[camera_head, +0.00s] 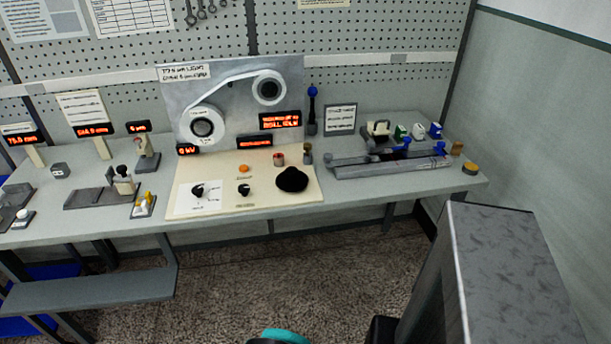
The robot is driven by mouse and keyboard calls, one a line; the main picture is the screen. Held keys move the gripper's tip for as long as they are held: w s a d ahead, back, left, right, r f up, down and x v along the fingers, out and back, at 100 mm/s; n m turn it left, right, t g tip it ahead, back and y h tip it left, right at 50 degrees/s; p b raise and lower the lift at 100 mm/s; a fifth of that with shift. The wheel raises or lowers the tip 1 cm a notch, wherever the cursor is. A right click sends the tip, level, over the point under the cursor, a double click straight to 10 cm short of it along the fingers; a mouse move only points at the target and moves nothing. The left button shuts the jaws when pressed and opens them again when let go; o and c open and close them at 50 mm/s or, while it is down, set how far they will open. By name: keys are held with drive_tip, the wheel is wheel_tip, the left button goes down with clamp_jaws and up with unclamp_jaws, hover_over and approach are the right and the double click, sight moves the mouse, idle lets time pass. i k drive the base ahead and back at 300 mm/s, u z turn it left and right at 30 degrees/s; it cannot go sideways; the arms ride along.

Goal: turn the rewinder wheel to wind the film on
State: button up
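A grey upright panel (180,82) at the back of the bench carries two white reels joined by a white film strip (235,83). The larger reel (215,133) is at lower left and the smaller reel (281,88) at upper right. Both have dark hubs. A black round knob or wheel (292,179) sits at the right of the cream board (240,201) in front of the panel. I cannot tell whether this is the rewinder wheel. My gripper is not in view; a teal and black part, probably of my arm, shows at the bottom edge.
Red lit displays (280,120) sit on the panel. The board also holds two small black knobs, an orange button (243,168) and a red-topped part (279,159). Grey fixtures with blue knobs (390,165) stand right; several small devices stand left. Speckled floor before the bench is clear.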

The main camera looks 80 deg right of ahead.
sight(291, 179)
drive_tip(key=u, duration=0.1)
drive_tip(key=k, duration=0.2)
drive_tip(key=z, duration=2.55)
drive_tip(key=k, duration=0.6)
drive_tip(key=u, duration=0.15)
drive_tip(key=i, duration=0.45)
drive_tip(key=z, duration=0.05)
